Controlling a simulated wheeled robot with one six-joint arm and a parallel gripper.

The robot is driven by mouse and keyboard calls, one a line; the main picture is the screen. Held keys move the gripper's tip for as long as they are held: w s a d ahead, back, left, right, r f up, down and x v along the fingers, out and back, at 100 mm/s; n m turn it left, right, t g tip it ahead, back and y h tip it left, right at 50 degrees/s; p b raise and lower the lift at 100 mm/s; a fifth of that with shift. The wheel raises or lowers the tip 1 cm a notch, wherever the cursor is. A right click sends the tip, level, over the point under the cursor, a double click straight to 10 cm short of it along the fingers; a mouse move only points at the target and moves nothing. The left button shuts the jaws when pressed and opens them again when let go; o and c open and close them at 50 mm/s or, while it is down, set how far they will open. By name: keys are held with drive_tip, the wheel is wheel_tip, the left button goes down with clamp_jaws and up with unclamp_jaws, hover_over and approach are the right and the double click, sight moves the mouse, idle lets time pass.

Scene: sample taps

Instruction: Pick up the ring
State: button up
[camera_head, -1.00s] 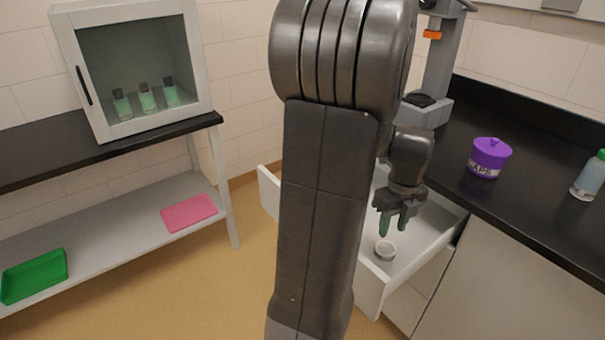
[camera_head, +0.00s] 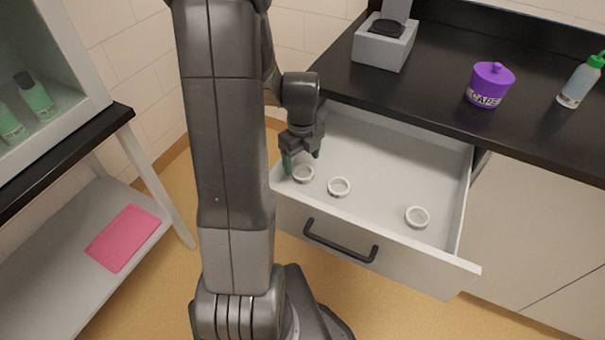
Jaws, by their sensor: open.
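Three small white rings lie on the floor of the open white drawer (camera_head: 385,165). The left ring (camera_head: 303,174) is near the drawer's left front corner, the middle ring (camera_head: 339,188) is close to its right, and the right ring (camera_head: 417,217) lies farther off near the front right. My gripper (camera_head: 302,161) points down into the drawer's left corner, open, with green fingertips spread just above and behind the left ring. One fingertip overlaps the left edge of that ring in the picture; I cannot tell whether they touch. Nothing shows between the fingers.
The drawer's walls and front panel with a dark handle (camera_head: 340,243) surround the rings. On the black counter (camera_head: 440,75) stand a purple lidded jar (camera_head: 490,85), a bottle with a green cap (camera_head: 580,82) and a grey device (camera_head: 385,42).

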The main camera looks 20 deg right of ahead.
sight(302, 175)
drive_tip(key=shift+f, duration=1.75)
drive_tip(key=c, duration=1)
drive_tip(key=shift+c, duration=0.2)
